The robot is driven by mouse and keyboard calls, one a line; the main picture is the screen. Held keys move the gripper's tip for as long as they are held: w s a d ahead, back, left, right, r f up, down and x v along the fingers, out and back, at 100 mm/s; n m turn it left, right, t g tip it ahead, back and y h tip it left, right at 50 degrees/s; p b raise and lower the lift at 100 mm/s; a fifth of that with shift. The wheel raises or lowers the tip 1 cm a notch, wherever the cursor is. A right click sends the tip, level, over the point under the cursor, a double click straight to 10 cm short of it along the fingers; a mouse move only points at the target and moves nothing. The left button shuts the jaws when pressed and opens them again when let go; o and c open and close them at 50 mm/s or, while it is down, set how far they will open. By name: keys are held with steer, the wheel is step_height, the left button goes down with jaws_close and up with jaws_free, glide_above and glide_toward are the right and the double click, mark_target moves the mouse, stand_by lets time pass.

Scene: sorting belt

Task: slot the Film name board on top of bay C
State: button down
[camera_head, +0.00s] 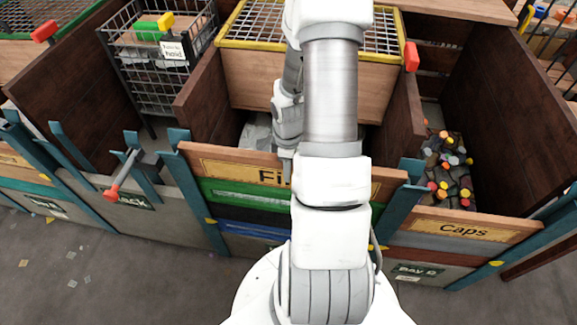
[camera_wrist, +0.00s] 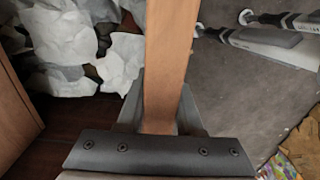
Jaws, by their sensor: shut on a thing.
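The Film name board (camera_head: 225,168) is a wooden plank with a yellow label; only "Fi" shows, as my arm hides the rest. It lies lengthwise across the front of the middle bay, between two teal posts, directly above a green board (camera_head: 240,194). I cannot tell whether it is fully seated. In the wrist view, the plank's top edge (camera_wrist: 170,50) runs between the fingers of my gripper (camera_wrist: 160,115), which is shut on it. In the head view, the fingertips are mostly hidden. The middle bay's letter is hidden behind my arm.
The right bay has a Caps board (camera_head: 462,229) and a heap of small caps (camera_head: 447,165). A red-handled lever (camera_head: 122,175) sits at the left bay's front. A yellow-rimmed mesh basket (camera_head: 258,38) stands behind the middle bay. Pale crumpled scraps (camera_wrist: 75,45) lie inside the bay.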

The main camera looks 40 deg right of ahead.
steer(key=shift+f, duration=0.45)
steer(key=shift+f+b, duration=0.2)
steer(key=shift+b, duration=0.1)
steer(key=shift+f+b, duration=0.45)
steer(key=shift+f, duration=0.1)
steer(key=shift+c, duration=2.4)
jaws_free()
step_height(320, 180, up, 18)
steer(key=p, duration=0.4)
steer(key=shift+f, duration=0.25)
steer(key=shift+r, duration=0.1)
